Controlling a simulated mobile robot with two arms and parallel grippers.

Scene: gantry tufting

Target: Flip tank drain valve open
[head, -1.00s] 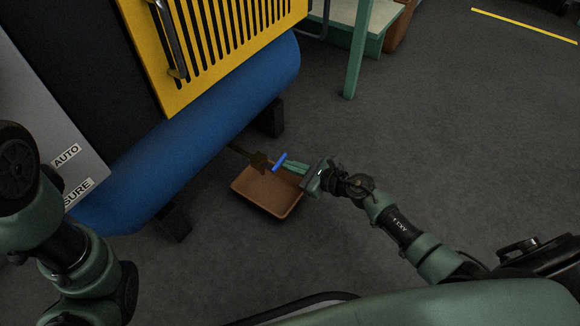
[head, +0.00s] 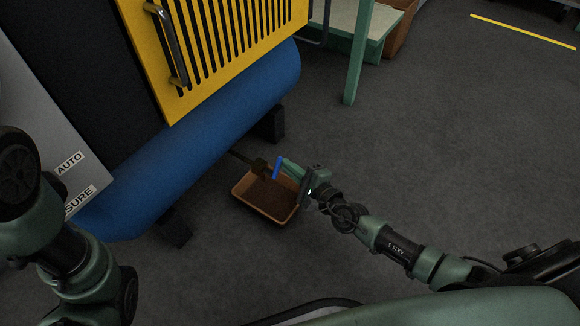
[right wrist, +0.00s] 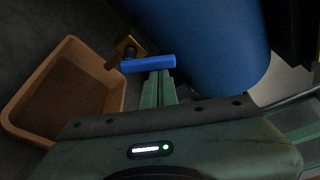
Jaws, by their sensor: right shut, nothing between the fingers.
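The blue tank (head: 200,140) lies along the machine's lower side. A brass drain valve (head: 259,166) sticks out from it on a short pipe and has a blue lever handle (head: 277,168). In the right wrist view the handle (right wrist: 150,64) lies crosswise just beyond my fingertips, with the brass body (right wrist: 126,50) at its left end. My right gripper (head: 284,162) is shut and empty, its tips at the handle. I cannot tell whether they touch it. My left arm shows at the left edge, but its gripper is out of view.
An orange-brown tray (head: 270,196) stands on the floor under the valve. Black tank feet (head: 270,122) are close by. A yellow slatted panel (head: 225,45) with a metal handle is above the tank. A green table leg (head: 358,55) stands behind. The floor to the right is clear.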

